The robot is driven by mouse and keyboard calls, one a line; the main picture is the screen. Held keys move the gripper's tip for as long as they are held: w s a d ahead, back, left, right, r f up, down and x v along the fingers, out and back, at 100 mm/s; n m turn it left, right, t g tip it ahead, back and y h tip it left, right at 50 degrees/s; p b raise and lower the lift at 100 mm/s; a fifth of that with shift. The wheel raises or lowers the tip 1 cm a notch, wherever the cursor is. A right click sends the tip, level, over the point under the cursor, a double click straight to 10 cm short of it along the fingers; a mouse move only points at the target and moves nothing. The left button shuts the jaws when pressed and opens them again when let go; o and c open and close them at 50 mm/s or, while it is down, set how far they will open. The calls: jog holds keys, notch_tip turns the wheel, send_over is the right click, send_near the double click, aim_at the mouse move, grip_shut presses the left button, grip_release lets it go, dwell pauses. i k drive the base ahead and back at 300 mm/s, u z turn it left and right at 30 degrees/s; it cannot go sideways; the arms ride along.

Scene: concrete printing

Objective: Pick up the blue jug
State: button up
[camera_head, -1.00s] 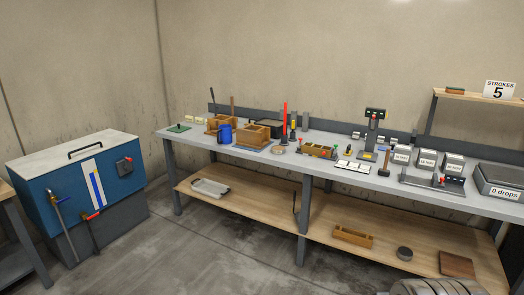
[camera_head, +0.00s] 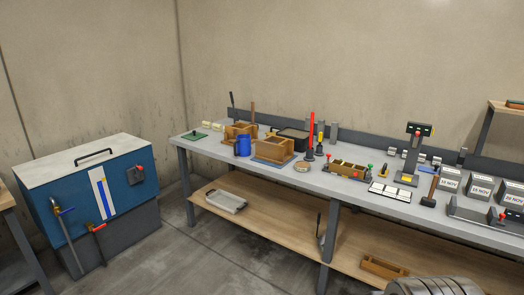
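The blue jug (camera_head: 243,145) stands upright on the grey workbench (camera_head: 300,178), towards its left end. It is close to the front edge, between two wooden boxes. Its dark handle side faces left. My gripper does not show in this view. A ribbed grey part at the bottom right may be mine; I cannot tell.
A wooden box (camera_head: 274,150) is just right of the jug, and another wooden box (camera_head: 240,131) is behind it. A green plate (camera_head: 194,136) lies to the left. A blue tank (camera_head: 95,200) stands at the left. Concrete floor between tank and bench is clear.

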aim_at(243, 142)
jog(key=u, duration=0.3)
jog(key=i, duration=1.8)
jog(key=u, duration=0.7)
jog(key=i, duration=1.85)
jog(key=u, duration=0.25)
